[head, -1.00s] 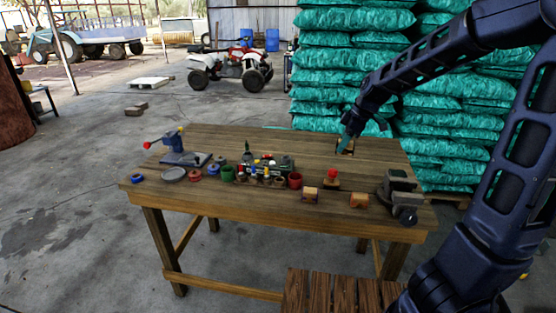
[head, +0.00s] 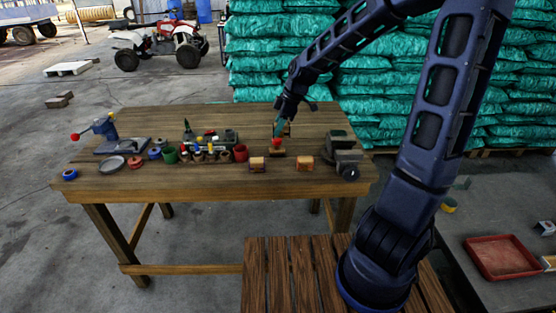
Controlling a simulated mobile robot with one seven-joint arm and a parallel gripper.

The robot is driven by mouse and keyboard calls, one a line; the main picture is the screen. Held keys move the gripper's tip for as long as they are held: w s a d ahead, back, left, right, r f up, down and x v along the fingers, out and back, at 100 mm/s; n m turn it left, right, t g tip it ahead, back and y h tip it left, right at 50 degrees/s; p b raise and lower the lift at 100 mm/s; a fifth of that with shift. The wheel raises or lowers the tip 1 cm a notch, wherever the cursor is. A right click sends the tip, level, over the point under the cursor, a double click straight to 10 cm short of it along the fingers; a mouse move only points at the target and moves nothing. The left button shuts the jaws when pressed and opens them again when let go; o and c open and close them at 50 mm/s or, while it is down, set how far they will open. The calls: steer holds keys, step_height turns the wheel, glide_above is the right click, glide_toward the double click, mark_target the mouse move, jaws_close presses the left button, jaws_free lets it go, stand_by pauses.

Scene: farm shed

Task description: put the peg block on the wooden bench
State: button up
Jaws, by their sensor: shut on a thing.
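The peg block (head: 277,151), a small wooden block with a red knob on top, is at the right part of the wooden table, between and behind two small orange-brown blocks. My gripper (head: 279,133) points down at it from above, its greenish fingers shut on the red knob. The fingertips are small in this view. I cannot tell whether the block still touches the tabletop. The wooden bench (head: 295,275), with brown slats, stands in front of the table at the bottom middle. My arm hides its right part.
The table (head: 160,185) also holds a vise (head: 344,157), the orange-brown blocks (head: 257,164) and (head: 304,163), a rack of coloured pieces (head: 210,151), cups and a lever tool (head: 104,133). A grey surface with a red tray (head: 500,257) is at right. Green sacks (head: 270,60) are stacked behind.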

steer(key=shift+f, duration=7.35)
steer(key=shift+f, duration=0.1)
steer(key=o, duration=1)
steer(key=shift+v, duration=6.05)
